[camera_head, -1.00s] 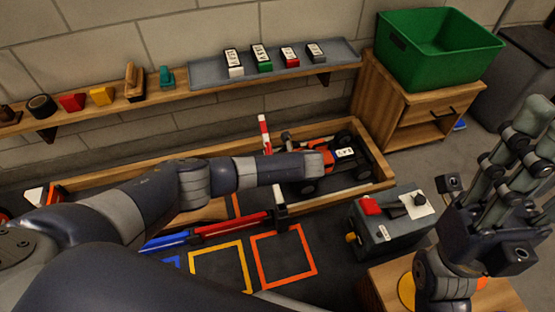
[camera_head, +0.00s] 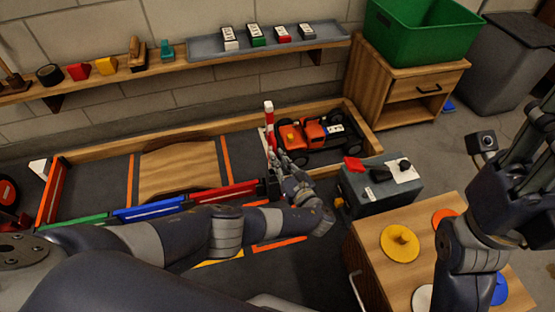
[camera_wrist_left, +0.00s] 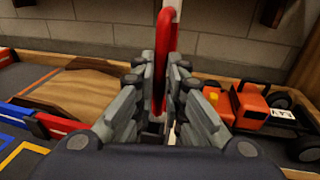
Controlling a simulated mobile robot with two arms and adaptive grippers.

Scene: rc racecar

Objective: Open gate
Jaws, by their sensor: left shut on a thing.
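My left gripper (camera_head: 285,160) is at the lower part of this bar. In the left wrist view the red bar (camera_wrist_left: 160,75) stands between the two fingers, which are shut on it. The bar's lower end and base are hidden by the fingers. The car also shows to the right of the fingers in the wrist view (camera_wrist_left: 250,103). My right gripper (camera_head: 535,125) is at the right edge, partly cut off.
A low red, blue and green barrier (camera_head: 150,210) runs left of my left gripper. A wooden ramp (camera_head: 180,170) lies behind it. A grey control box (camera_head: 380,188) stands close on the right. A wooden table (camera_head: 375,270) with coloured discs is at the front right.

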